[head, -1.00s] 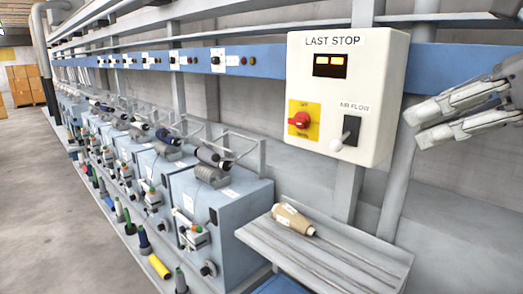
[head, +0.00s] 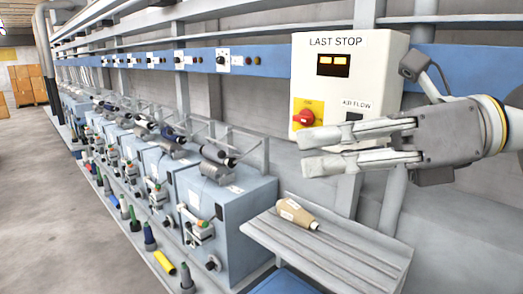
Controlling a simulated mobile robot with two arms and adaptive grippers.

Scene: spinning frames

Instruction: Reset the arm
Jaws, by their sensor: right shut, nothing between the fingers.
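My right gripper (head: 302,152) reaches in from the right edge, its fingers pointing left. It is shut with nothing between the fingers, and its fingertips overlap the lower part of the white control box (head: 372,62) in the picture. I cannot tell whether the gripper touches the box. My left gripper is out of view.
A grey slatted shelf (head: 350,262) with a tan cone bobbin (head: 297,213) lies below the gripper. A row of blue-grey spinning units (head: 240,225) runs to the far left, with several coloured bobbins along its foot. The concrete floor (head: 60,220) at left is open.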

